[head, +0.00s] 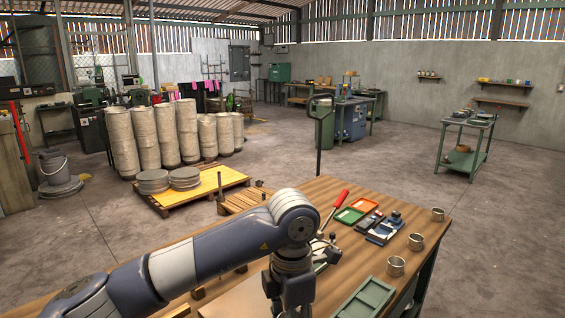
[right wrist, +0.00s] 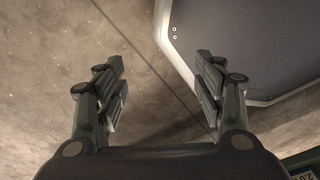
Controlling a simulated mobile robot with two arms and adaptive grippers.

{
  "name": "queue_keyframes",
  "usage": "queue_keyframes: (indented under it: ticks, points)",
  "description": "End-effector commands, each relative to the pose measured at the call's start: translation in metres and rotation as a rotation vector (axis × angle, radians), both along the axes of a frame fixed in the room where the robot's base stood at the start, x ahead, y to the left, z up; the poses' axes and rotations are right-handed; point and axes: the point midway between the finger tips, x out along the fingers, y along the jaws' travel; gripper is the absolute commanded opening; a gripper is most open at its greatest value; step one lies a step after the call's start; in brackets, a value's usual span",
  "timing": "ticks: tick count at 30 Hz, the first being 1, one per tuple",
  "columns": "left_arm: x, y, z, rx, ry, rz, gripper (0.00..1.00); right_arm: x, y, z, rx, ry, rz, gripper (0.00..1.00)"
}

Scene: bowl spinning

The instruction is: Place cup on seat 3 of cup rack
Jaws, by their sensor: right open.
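Three metal cups stand upright along the right side of the wooden table (head: 325,190) in the head view: a far cup (head: 438,215), a middle cup (head: 416,241) and a near cup (head: 396,266). I cannot make out a cup rack or its seats. My left arm crosses the lower left of the head view and hides part of the table; its fingers are not visible. My right gripper (right wrist: 160,85) shows in the right wrist view, open and empty, with its two fingers wide apart over bare concrete floor. No cup shows in that view.
A green tray (head: 365,298) lies at the near edge of the table. Red-handled, orange and blue items (head: 385,228) lie farther back, left of the cups. A green cart (head: 467,145) stands beyond, with open floor between. A grey panel (right wrist: 250,40) shows beside my right gripper.

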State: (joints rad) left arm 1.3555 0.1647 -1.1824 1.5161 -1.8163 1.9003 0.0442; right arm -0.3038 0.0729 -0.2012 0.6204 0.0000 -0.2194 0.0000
Motion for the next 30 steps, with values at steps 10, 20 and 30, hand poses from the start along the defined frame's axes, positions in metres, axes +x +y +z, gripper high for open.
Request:
queue_keyframes:
  ticks: [10,20,30]
  points:
    - [-0.004,0.030,-0.023,-0.006,-0.009,-0.237,0.18,0.009,-0.009,-0.015,-0.010,-0.010,0.003,0.63]
    - [-0.019,0.083,-0.062,-0.003,-0.023,-0.665,0.18,0.006,-0.011,-0.040,-0.013,-0.007,0.002,0.63]
    - [-0.061,0.151,-0.112,0.011,-0.024,-1.294,0.18,0.000,-0.005,-0.073,-0.007,0.003,-0.001,0.63]
